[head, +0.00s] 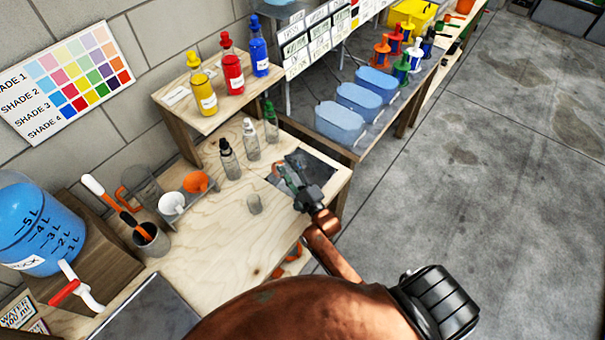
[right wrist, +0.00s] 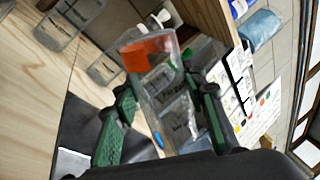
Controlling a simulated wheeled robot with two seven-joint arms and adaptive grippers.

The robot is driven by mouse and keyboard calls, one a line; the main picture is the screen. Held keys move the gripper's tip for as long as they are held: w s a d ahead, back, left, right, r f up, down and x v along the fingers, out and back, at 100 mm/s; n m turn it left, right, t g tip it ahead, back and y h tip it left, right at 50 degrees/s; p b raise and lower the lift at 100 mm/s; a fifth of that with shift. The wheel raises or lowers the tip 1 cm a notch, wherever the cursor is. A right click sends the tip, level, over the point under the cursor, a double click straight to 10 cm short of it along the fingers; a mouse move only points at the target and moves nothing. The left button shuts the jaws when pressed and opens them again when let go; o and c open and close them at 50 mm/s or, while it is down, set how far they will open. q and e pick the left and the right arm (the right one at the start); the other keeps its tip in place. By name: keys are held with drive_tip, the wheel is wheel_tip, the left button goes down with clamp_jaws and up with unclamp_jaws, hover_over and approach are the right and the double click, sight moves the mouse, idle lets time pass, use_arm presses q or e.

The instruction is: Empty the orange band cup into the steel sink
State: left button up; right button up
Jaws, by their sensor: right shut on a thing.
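My right gripper (head: 287,180) is over the dark mat at the right end of the wooden bench. In the right wrist view its green fingers (right wrist: 163,118) are shut on the orange band cup (right wrist: 150,62). The cup is clear with an orange band near its rim and looks tilted in that view; its contents cannot be made out. In the head view the cup is small and mostly lost against the mat. The steel sink (head: 150,312) appears as a grey metal surface at the bench's lower left, partly cut off by my body. My left gripper is out of view.
White and orange funnels (head: 172,203), a dark holder (head: 150,240) and a blue water tank (head: 40,225) are farther left. Bare wood lies between gripper and sink.

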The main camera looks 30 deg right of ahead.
drive_tip(key=shift+w+d+f+m+h+p, duration=0.15)
drive_tip(key=shift+d+m+p, duration=0.15)
drive_tip(key=shift+m, duration=0.3)
drive_tip(key=shift+s+d+f+m+h+p, duration=0.15)
drive_tip(key=shift+d+m+p, duration=0.1)
drive_tip(key=shift+m, duration=0.35)
idle(0.3)
drive_tip(key=shift+w+d+f+m+g+h, duration=0.15)
drive_tip(key=shift+d+f+m+g+h, duration=0.25)
drive_tip(key=shift+m, duration=0.7)
idle(0.3)
idle(0.9)
drive_tip(key=a+n, duration=0.1)
drive_tip(key=r+n+y+b, duration=0.1)
drive_tip(key=n, duration=0.1)
drive_tip(key=shift+a+n+t, duration=0.3)
drive_tip(key=shift+a, duration=0.05)
drive_tip(key=shift+r, duration=0.15)
drive_tip(key=shift+a+r+n, duration=0.1)
drive_tip(key=shift+a+n, duration=0.05)
drive_tip(key=shift+n, duration=0.25)
